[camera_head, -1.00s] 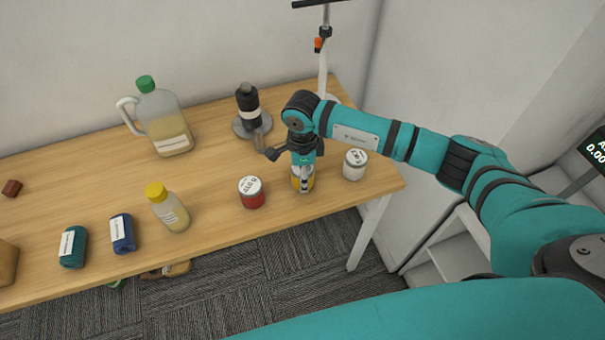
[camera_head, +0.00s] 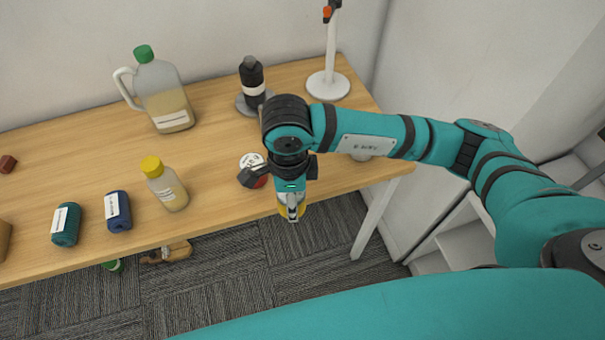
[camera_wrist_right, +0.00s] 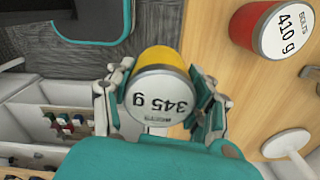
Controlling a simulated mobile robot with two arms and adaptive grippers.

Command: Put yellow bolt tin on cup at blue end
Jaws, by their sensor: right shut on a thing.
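My right gripper (camera_head: 290,193) is shut on the yellow tin (camera_head: 292,212), which hangs in front of the table's front edge in the head view. In the right wrist view the yellow tin (camera_wrist_right: 160,58) sits between the fingers (camera_wrist_right: 160,105), its white lid reading 345 g. The lower part of the tin is hard to make out in the head view. I cannot make out a cup at a blue end. My left gripper is not in view.
A red tin (camera_head: 252,161) stands behind my gripper, partly hidden; its lid shows in the wrist view (camera_wrist_right: 285,30). A yellow-capped bottle (camera_head: 166,186), teal container (camera_head: 66,225), jug (camera_head: 165,100), black bottle (camera_head: 252,82) and white stand (camera_head: 328,86) are on the wooden table (camera_head: 215,205).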

